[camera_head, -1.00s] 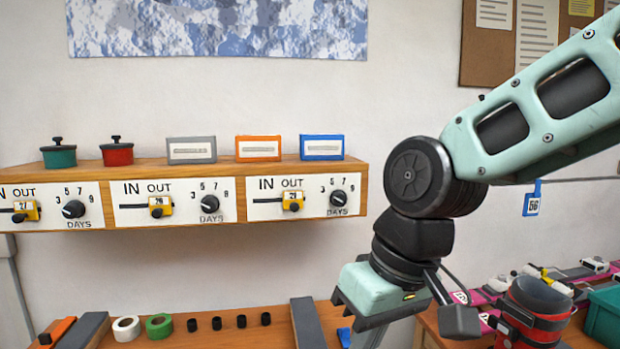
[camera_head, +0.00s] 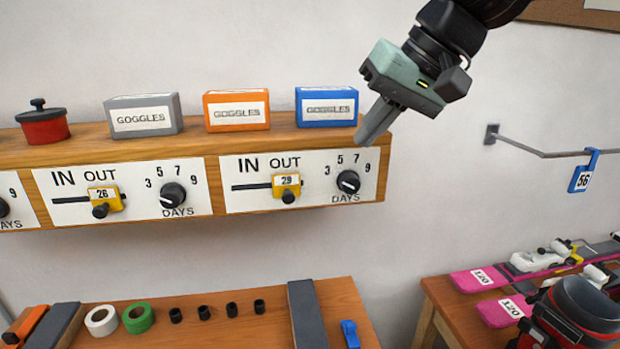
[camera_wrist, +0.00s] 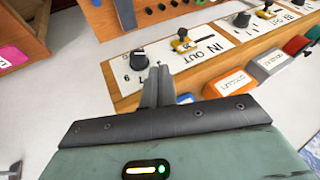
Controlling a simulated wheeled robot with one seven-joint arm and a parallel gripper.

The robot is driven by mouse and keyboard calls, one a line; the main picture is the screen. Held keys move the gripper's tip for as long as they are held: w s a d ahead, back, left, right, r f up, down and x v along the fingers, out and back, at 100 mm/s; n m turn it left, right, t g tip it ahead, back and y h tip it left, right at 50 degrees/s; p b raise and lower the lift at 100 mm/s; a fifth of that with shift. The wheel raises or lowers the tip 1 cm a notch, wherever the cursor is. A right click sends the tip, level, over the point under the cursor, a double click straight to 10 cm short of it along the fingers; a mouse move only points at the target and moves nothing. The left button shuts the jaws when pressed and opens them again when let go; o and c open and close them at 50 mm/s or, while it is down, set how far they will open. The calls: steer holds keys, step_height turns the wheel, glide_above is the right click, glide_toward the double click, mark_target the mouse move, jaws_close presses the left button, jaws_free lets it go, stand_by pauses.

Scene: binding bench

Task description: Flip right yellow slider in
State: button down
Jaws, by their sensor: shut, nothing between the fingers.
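The right yellow slider (camera_head: 286,185), marked 29, sits at the OUT end of its slot on the right panel (camera_head: 240,202). It also shows in the wrist view (camera_wrist: 184,42). My gripper (camera_head: 362,141) is shut and empty. Its fingertips are at the shelf's upper right corner, above and right of the right panel's black DAYS knob (camera_head: 348,182). The slider is to the left of and below the fingertips, apart from them. In the wrist view the fingers (camera_wrist: 162,76) point toward the right panel. Another yellow slider (camera_head: 104,197), marked 26, is also at OUT on the neighbouring panel.
Gray (camera_head: 142,115), orange (camera_head: 236,110) and blue (camera_head: 326,106) goggles boxes stand on the wooden shelf above the panels, with a red pot (camera_head: 42,124) at left. Below is a bench (camera_head: 240,337) with tape rolls. The space in front of the right panel is clear.

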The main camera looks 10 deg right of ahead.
mark_target(267, 187)
steer(key=p+x, duration=0.2)
steer(key=x, duration=0.8)
steer(key=shift+s+f, duration=0.1)
steer(key=a+p, duration=0.1)
steer(key=a, duration=0.1)
steer(key=a+f+p, duration=0.1)
steer(key=shift+a, duration=0.4)
steer(key=shift+a+p, duration=0.1)
steer(key=shift+p, duration=0.2)
steer(key=a+p, duration=0.1)
steer(key=a, duration=0.2)
steer(key=a+p, duration=0.2)
steer(key=shift+a+r, duration=0.2)
steer(key=shift+a, duration=0.15)
steer(key=shift+a+f, duration=0.2)
steer(key=shift+a, duration=0.1)
